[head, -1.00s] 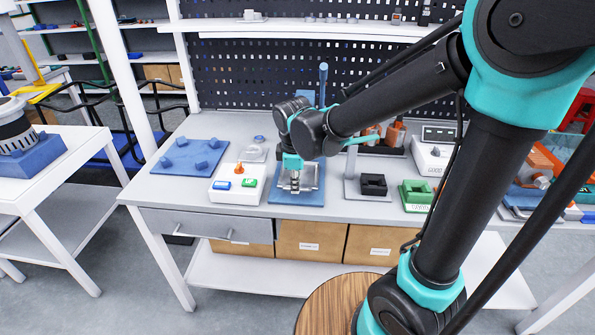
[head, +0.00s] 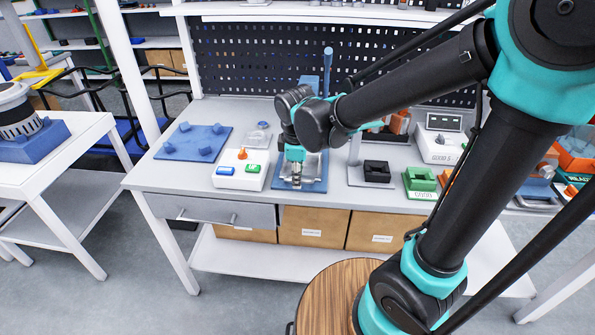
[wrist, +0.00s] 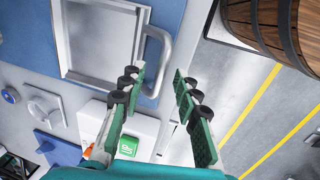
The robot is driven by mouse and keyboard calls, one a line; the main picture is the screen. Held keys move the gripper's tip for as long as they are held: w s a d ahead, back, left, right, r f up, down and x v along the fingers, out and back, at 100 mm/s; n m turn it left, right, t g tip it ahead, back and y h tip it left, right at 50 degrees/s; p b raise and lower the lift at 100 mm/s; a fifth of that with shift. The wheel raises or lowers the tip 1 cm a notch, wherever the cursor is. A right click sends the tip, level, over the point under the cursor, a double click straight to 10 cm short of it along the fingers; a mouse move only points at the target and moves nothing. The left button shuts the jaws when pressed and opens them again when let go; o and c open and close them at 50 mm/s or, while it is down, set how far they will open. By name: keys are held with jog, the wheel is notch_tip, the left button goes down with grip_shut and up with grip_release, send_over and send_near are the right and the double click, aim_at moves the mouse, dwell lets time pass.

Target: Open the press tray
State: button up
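The press tray (wrist: 105,38) is a shallow metal tray with a raised rim on a blue base (wrist: 180,12) in the wrist view. Its curved grey handle (wrist: 160,52) sticks out from its right side. In the head view the tray (head: 311,166) sits on the blue press base (head: 313,186) at the bench front, partly hidden by my gripper (head: 295,168). In the wrist view my gripper (wrist: 160,80) is open, its padded fingers apart. The handle's lower end is close to the left finger; whether they touch is unclear. Nothing is held.
A black block (head: 376,172) and a green holder (head: 420,181) are to the right. A blue pegged plate (head: 193,143) lies farther left.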

notch_tip(320, 180, up, 12)
jog(key=s, duration=0.2)
jog(key=shift+f, duration=0.15)
dwell(0.5)
